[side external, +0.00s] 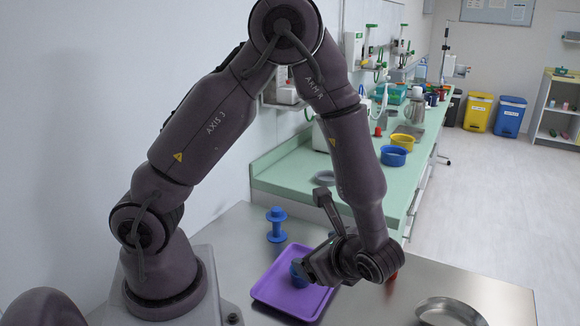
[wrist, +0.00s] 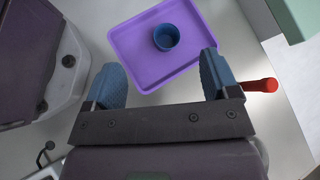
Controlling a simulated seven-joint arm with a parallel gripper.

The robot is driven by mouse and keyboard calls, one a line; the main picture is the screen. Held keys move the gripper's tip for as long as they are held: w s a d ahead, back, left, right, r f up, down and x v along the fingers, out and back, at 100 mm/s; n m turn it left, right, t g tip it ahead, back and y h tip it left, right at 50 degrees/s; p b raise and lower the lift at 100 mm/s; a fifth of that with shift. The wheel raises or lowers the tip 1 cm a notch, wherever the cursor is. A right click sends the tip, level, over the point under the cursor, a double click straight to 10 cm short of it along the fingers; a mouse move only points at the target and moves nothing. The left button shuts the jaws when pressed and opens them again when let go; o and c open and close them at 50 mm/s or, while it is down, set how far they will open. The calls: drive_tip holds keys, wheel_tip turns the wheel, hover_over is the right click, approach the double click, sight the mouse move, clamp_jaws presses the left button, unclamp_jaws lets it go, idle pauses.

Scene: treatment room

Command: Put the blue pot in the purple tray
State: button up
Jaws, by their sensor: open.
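The blue pot (wrist: 166,37) stands upright inside the purple tray (wrist: 125,45), on its floor, with its open top facing the wrist camera. The purple tray also shows in the side view (side external: 268,290), flat on the metal table. A small blue part of the pot (side external: 297,269) shows there beside my gripper, which hides the rest. My gripper (wrist: 160,78) is open, its two blue fingertips wide apart with nothing between them. In the wrist view the pot lies beyond the fingertips, clear of both.
A blue spool-shaped object (side external: 277,226) stands behind the tray. A round metal dish (side external: 449,311) is at the front right. A red object (wrist: 260,86) lies right of my gripper. The green counter (side external: 285,175) holds yellow and blue bowls. Bare metal table lies between tray and dish.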

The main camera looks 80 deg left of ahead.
drive_tip(key=s+r+n+t+h, duration=0.2)
drive_tip(key=r+n+h, duration=0.1)
drive_tip(key=r, duration=0.3)
drive_tip(key=s+d+r+n+t+h, duration=0.1)
drive_tip(key=s+r+n+t+h, duration=0.1)
drive_tip(key=r, duration=0.5)
drive_tip(key=s+d+r+n+t+h, duration=0.1)
drive_tip(key=s+r+n+t+h, duration=0.1)
drive_tip(key=r+n+h, duration=0.3)
wheel_tip(320, 180, up, 2)
drive_tip(key=shift+s+r+n+t+h, duration=0.1)
drive_tip(key=shift+s+n+t+h, duration=0.25)
drive_tip(key=shift+n+t, duration=0.7)
